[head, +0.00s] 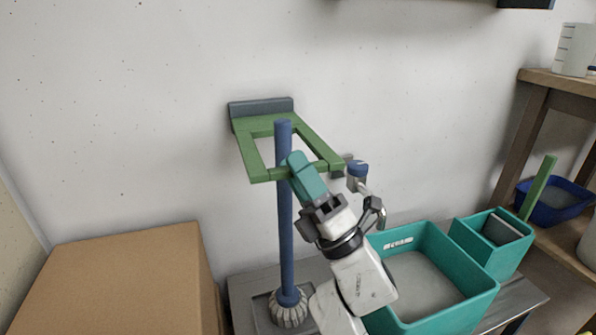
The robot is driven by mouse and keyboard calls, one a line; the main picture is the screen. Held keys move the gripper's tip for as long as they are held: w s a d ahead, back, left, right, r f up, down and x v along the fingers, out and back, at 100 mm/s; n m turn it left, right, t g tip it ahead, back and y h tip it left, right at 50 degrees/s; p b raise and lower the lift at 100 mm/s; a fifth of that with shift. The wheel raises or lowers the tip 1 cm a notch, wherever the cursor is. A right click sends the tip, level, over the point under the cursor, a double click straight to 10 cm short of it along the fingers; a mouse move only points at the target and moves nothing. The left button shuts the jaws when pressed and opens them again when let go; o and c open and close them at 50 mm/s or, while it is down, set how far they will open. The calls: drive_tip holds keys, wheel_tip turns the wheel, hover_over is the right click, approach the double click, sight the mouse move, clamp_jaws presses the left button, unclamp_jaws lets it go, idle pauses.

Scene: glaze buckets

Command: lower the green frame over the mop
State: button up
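The green frame (312,142) is an open rectangle that juts from a dark grey wall mount (262,107), roughly level. A teal grip (305,175) sticks out from its front bar. My gripper (322,202) is at the lower end of this grip and appears shut on it, with the fingertips partly hidden. The mop stands upright, its blue handle (286,235) rising to the frame and its pale head (288,309) at the bottom. The handle's top shows against the frame's opening.
A cardboard box (130,280) stands at the left. A large teal bin (440,280) and a smaller teal bin (492,240) stand right of my arm on a grey bench (245,300). A wooden shelf (560,80) is at the far right. The wall above the frame is bare.

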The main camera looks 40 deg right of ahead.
drive_tip(key=v, duration=1.1)
drive_tip(key=shift+p, duration=0.35)
drive_tip(key=shift+w+r, duration=0.1)
